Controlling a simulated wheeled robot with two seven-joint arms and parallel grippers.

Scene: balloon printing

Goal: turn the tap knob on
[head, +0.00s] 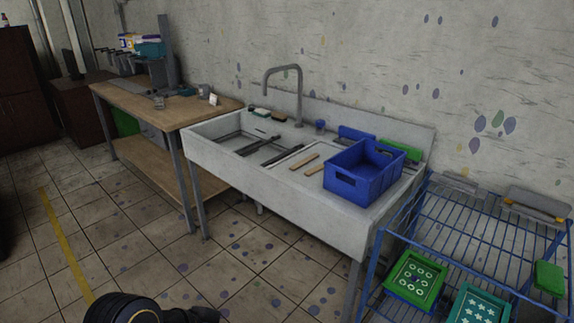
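A grey gooseneck tap (299,96) rises from the back ledge of a pale sink unit (270,187), with its spout bent to the left over the basin. A small blue piece (320,126) sits on the ledge just right of the tap's foot. It may be the tap knob, but it is too small to be sure. No water shows at the spout. Part of my own dark arm shows at the bottom left, well in front of the sink. Neither gripper can be made out in the picture.
A blue crate (352,188) stands on the sink's right side. A wooden table (165,107) stands left of the sink. A blue wire rack (462,238) with trays is at the right. The tiled floor in front is clear.

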